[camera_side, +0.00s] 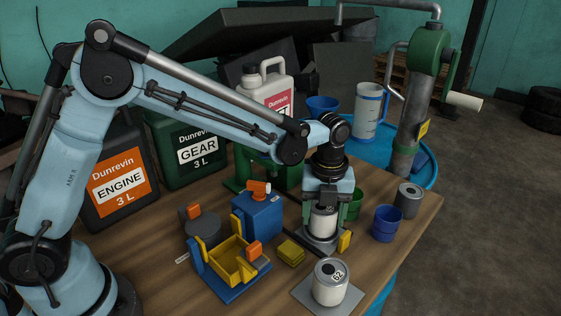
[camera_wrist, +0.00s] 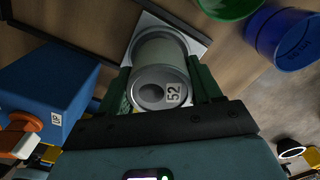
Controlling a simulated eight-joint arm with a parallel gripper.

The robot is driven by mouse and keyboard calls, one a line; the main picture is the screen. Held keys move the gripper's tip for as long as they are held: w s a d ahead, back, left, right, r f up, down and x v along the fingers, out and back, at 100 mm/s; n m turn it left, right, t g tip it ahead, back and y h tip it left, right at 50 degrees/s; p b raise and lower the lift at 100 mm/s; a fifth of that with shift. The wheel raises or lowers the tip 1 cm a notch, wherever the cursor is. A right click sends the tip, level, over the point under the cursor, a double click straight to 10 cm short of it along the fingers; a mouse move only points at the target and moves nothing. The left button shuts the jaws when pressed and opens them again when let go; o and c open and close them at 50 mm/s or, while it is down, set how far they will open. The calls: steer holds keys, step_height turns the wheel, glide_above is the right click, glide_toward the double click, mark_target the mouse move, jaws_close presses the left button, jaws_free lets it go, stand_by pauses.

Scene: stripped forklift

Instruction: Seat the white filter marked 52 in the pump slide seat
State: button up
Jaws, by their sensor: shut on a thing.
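The white filter marked 52 (camera_wrist: 161,88) is between my gripper's green fingers (camera_wrist: 163,72), which are shut on it. In the side view the filter (camera_side: 323,222) is upright below my gripper (camera_side: 323,212), partly hidden by the fingers. Under it is a light grey square plate (camera_wrist: 197,39), which also shows in the side view (camera_side: 312,246); I take it for the pump slide seat. I cannot tell whether the filter touches it. A second white filter (camera_side: 330,290) stands on another grey plate (camera_side: 297,294) at the front; its number looks like 62.
A blue box (camera_side: 257,217) and a yellow tray (camera_side: 238,262) on a blue base stand left of my gripper. A yellow block (camera_side: 291,253) lies between. A blue cup (camera_side: 386,224), green cup (camera_side: 355,204) and grey cylinder (camera_side: 408,200) stand to the right, near the table edge.

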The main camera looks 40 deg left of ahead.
steer(key=shift+f, duration=0.3)
stand_by(0.4)
steer(key=o, duration=1.3)
steer(key=shift+o, duration=0.4)
steer(key=shift+r, duration=4)
